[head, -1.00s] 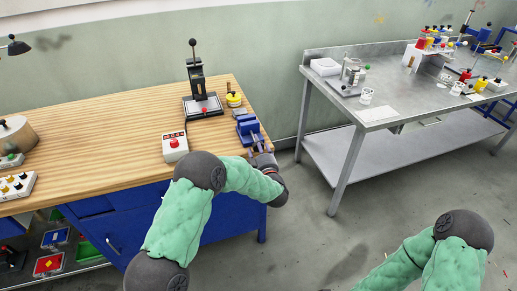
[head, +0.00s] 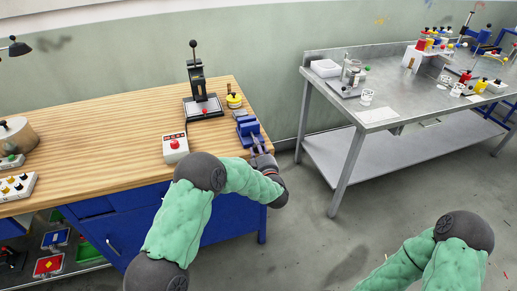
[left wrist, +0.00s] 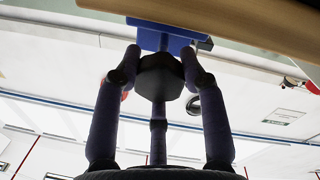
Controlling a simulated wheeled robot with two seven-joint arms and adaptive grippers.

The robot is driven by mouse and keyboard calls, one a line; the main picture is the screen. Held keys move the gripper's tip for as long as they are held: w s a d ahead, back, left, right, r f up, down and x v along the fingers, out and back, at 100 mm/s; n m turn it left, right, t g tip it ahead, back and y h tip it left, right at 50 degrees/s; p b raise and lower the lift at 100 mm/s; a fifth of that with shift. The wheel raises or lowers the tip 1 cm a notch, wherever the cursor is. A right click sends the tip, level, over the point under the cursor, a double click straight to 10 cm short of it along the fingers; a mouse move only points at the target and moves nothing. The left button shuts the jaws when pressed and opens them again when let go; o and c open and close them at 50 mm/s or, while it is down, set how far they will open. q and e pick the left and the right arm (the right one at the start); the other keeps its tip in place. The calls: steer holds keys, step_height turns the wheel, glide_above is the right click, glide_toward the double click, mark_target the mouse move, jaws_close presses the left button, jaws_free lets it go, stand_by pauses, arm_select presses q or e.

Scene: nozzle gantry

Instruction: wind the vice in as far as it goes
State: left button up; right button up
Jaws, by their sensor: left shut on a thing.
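The blue vice (head: 247,127) sits at the right end of the wooden workbench. Its blue body also shows at the top of the left wrist view (left wrist: 163,38). My left gripper (head: 259,150) is at the vice's near side, at the bench edge. In the left wrist view, the fingers of my left gripper (left wrist: 162,62) are shut on a dark rounded handle (left wrist: 161,80) in front of the vice. The gap between the vice jaws is too small to judge. My right gripper is out of view; only part of that arm shows at lower right.
The wooden bench (head: 110,125) carries a red-button box (head: 174,148), a lever press (head: 198,90) and a yellow-topped round item (head: 234,100) near the vice. A grey metal table (head: 390,112) stands to the right, with open floor between.

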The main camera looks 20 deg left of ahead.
arm_select(q)
steer(key=shift+d+f+m, duration=0.1)
steer(key=shift+f+m, duration=0.05)
steer(key=shift+m, duration=0.15)
steer(key=m+p, duration=0.2)
steer(key=shift+p, duration=0.3)
steer(key=m+g+p, duration=0.1)
steer(key=m+p, duration=0.2)
steer(key=m, duration=0.2)
steer(key=shift+s, duration=0.1)
steer(key=m+p, duration=0.2)
steer(key=m, duration=0.1)
steer(key=shift+p, duration=0.4)
steer(key=m+p, duration=0.2)
steer(key=m, duration=0.1)
steer(key=shift+m+g, duration=0.3)
steer(key=shift+m, duration=0.1)
steer(key=m+y+p, duration=0.1)
steer(key=m+p, duration=0.1)
steer(key=m, duration=0.2)
steer(key=shift+f+p, duration=0.1)
steer(key=shift+p, duration=0.25)
steer(key=shift+m+g+p, duration=0.3)
steer(key=shift+m+p, duration=0.5)
steer(key=shift+m, duration=1.3)
